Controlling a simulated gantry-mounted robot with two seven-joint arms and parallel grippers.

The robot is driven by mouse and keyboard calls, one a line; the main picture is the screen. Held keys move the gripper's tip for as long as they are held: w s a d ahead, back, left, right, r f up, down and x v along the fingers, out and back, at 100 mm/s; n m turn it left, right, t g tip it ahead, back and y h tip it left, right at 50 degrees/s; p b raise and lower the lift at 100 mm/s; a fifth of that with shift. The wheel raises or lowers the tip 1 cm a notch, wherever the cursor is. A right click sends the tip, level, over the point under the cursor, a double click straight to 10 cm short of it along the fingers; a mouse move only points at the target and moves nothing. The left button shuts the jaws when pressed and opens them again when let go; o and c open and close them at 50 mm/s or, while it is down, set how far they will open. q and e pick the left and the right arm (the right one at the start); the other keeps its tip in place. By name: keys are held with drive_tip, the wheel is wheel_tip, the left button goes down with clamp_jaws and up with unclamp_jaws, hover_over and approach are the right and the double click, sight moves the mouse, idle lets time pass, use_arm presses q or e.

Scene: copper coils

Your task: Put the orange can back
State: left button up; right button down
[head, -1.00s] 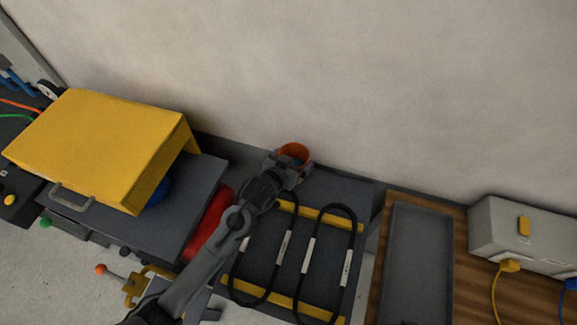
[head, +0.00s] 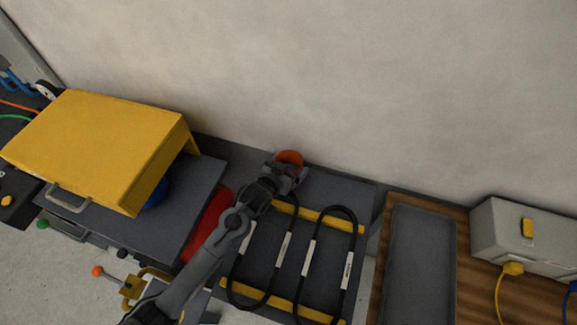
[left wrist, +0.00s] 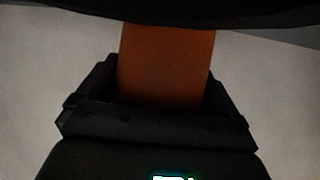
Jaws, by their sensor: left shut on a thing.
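The orange can (head: 289,158) is near the back edge of the dark bench, close to the wall in the head view. My left gripper (head: 285,174) is shut on it, and the gripper hides its lower part. In the left wrist view the can (left wrist: 166,62) stands between the two dark fingers (left wrist: 160,92). I cannot tell whether the can touches the bench. My right gripper is not in view.
Two black coils (head: 267,262) with white labels lie across yellow bars right of my left arm. A yellow hood (head: 95,145) stands at left. A grey tray (head: 420,255) and a grey box (head: 510,235) are at right.

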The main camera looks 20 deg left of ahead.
use_arm(q)
drive_tip(key=shift+f, duration=0.1)
drive_tip(key=o, duration=1)
drive_tip(key=shift+f, duration=0.1)
drive_tip(key=shift+o, duration=0.2)
drive_tip(key=shift+r, duration=0.2)
drive_tip(key=p+v, duration=0.2)
drive_tip(key=v, duration=1)
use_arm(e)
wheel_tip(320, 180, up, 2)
use_arm(q)
drive_tip(key=s+f+g, duration=0.1)
drive_tip(key=s+g, duration=0.2)
drive_tip(key=s, duration=0.4)
drive_tip(key=s+a+f+g+y, duration=0.1)
drive_tip(key=s+g, duration=0.2)
drive_tip(key=s, duration=0.5)
drive_tip(key=s+a+f+g, duration=0.1)
drive_tip(key=s+f+g, duration=0.1)
drive_tip(key=s, duration=0.6)
drive_tip(key=shift+s+a+g+y, duration=0.1)
drive_tip(key=shift+a+g+y, duration=0.15)
drive_tip(key=shift+g, duration=0.25)
drive_tip(key=shift+d, duration=0.1)
